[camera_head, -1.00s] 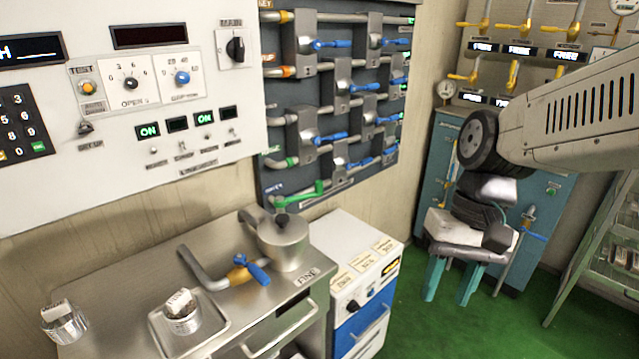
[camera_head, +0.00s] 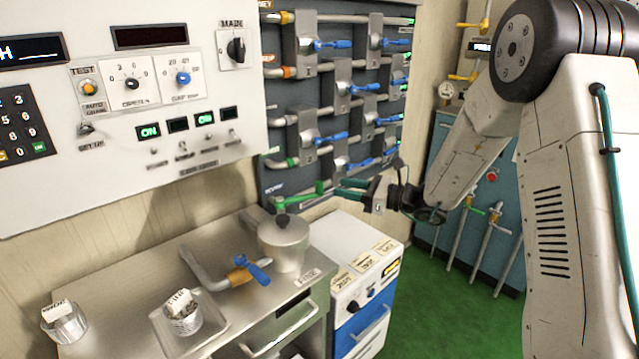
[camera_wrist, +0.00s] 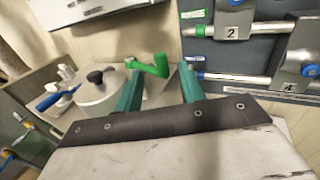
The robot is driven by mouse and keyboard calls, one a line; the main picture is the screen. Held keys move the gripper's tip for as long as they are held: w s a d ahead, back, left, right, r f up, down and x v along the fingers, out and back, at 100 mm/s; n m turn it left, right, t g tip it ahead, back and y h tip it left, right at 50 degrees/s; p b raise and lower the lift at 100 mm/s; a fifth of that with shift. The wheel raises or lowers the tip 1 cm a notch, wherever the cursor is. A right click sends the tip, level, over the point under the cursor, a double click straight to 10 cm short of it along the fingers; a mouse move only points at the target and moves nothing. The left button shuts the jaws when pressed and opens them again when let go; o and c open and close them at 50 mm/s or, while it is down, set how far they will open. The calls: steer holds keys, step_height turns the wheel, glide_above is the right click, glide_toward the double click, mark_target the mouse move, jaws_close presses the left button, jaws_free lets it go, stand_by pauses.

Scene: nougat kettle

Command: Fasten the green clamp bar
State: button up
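The green clamp bar (camera_head: 302,196) is at the right of the lidded metal kettle (camera_head: 284,243), with one end raised. In the wrist view the green clamp bar (camera_wrist: 150,66) shows just beyond the fingertips, nearer the left finger, beside the kettle lid with its black knob. My gripper (camera_head: 338,188) is to the right of the bar in the head view, with its teal fingers pointing left at it. The fingers of my gripper (camera_wrist: 161,67) are spread apart with nothing held between them. Whether a finger touches the bar cannot be told.
A steel counter (camera_head: 232,219) carries the kettle, a pipe with a blue-handled valve (camera_head: 248,271) and two small cups. A white cabinet (camera_head: 340,237) stands to the right. A wall panel of pipes and blue valves (camera_head: 336,112) rises close behind. The green floor is clear.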

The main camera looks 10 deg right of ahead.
mark_target(320, 182)
steer(key=x, duration=0.8)
steer(key=shift+d, duration=0.1)
jaws_close()
